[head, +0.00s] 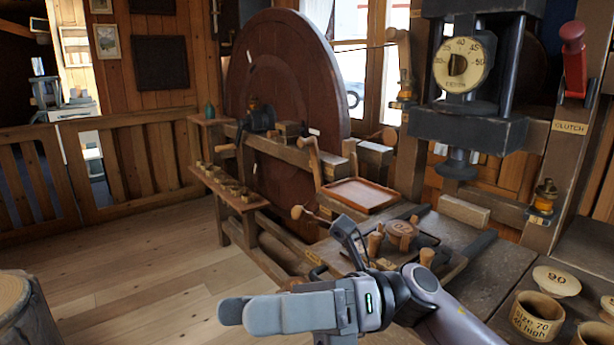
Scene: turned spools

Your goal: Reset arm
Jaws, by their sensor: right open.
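My right gripper (240,313) shows at the bottom centre of the head view, its arm coming in from the lower right. Its grey fingers point left, seen nearly side-on, one overlapping the other. It is open, and I see nothing between the fingers. It hangs over the floor, in front of the workbench (490,262). My left gripper is not in view.
A wooden spool piece (401,230) sits on the bench behind my right arm. A tray (360,195) lies behind it. A dial press (464,122) and red clutch lever (573,58) stand right. A labelled pot (537,316) is at lower right. Floor (130,285) at left is clear.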

